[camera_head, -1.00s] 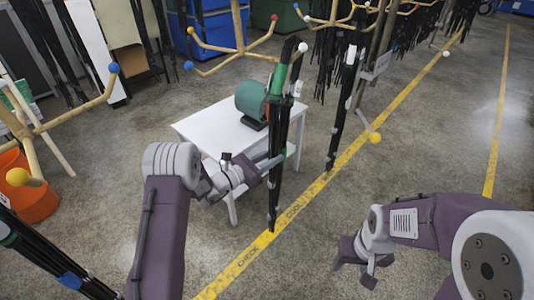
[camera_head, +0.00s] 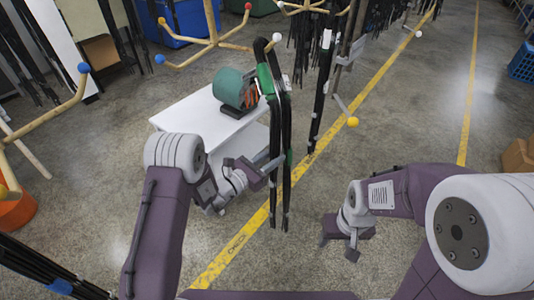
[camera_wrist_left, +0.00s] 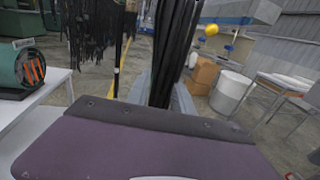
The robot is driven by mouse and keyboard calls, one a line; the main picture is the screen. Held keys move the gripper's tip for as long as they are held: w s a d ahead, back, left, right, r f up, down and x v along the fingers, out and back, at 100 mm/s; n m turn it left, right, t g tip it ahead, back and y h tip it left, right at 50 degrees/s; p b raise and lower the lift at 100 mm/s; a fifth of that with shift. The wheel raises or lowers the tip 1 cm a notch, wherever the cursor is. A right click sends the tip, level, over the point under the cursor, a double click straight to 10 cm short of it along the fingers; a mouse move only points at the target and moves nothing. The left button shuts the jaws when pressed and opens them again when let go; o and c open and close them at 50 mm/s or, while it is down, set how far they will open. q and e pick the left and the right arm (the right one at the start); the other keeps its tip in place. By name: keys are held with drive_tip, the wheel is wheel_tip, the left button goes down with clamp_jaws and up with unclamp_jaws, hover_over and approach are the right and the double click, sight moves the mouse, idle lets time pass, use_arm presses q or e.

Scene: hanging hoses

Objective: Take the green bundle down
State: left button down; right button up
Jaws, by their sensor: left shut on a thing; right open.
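The green bundle (camera_head: 266,82) is a set of long black hoses with a green band near its top. It hangs upright in front of the white table, its strands parted into two groups. A white-tipped peg (camera_head: 277,37) is at its top; I cannot tell whether the bundle still rests on it. My left gripper (camera_head: 274,168) is shut on the bundle below the green band. In the left wrist view the black hoses (camera_wrist_left: 176,45) rise between the fingers. My right gripper (camera_head: 340,238) is open and empty, low and to the right of the bundle.
A white table (camera_head: 178,117) with a green machine (camera_head: 232,88) stands behind the bundle. Another black bundle (camera_head: 321,85) hangs to the right, near a yellow-tipped peg (camera_head: 352,122). A wooden rack (camera_head: 212,38) stands behind. The floor at right is mostly clear.

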use_arm(q)
drive_tip(key=shift+s+d, duration=0.75)
drive_tip(key=shift+d, duration=0.2)
drive_tip(key=shift+s+d, duration=0.7)
drive_tip(key=shift+d, duration=0.25)
drive_tip(key=c, duration=1)
unclamp_jaws()
drive_tip(key=shift+d, duration=0.15)
drive_tip(key=b+v, duration=0.3)
drive_tip(key=v, duration=0.6)
drive_tip(key=shift+b, duration=0.3)
